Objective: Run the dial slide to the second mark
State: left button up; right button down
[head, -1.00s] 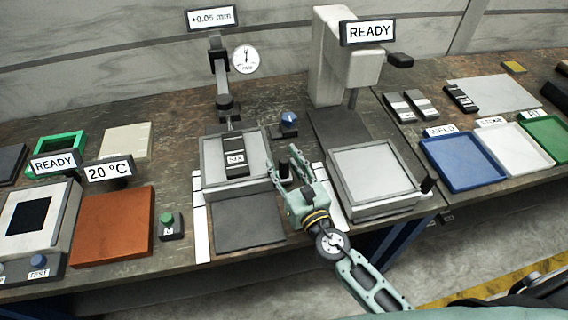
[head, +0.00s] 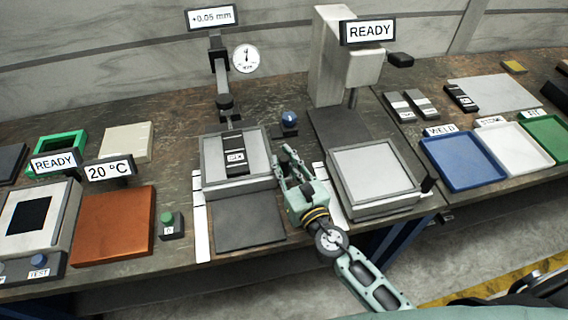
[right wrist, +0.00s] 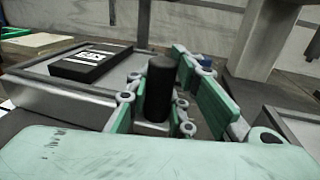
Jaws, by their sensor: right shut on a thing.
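The dial slide is a grey tray (head: 211,182) under the dial gauge (head: 246,59). A dark block with a white label (head: 236,157) lies on it. My right gripper (head: 287,162) is at the tray's right side. In the right wrist view its fingers (right wrist: 158,100) close around an upright black handle (right wrist: 160,88) beside the tray (right wrist: 60,103). White mark strips (head: 201,225) run along the left of the slide's track, and another (head: 331,196) lies to the right, partly behind my gripper. My left gripper is not in view.
A second grey tray (head: 343,202) with its own black handle (head: 427,185) stands right, under a READY sign (head: 368,32). A blue knob (head: 289,117) stands behind my gripper. A dark flat plate (head: 249,222) lies bare in front of the slide.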

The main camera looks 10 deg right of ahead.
jog(key=w, duration=0.4)
jog(key=shift+w, duration=0.4)
jog(key=shift+s, duration=0.1)
jog(key=c, duration=1.5)
grip_release()
jog(key=shift+d, duration=0.1)
jog(key=shift+c, duration=0.2)
jog(key=s, duration=0.4)
jog(key=s+d, duration=0.1)
jog(key=s, duration=0.3)
jog(key=s+d, duration=0.1)
jog(key=s, duration=0.3)
jog(key=shift+d, duration=0.1)
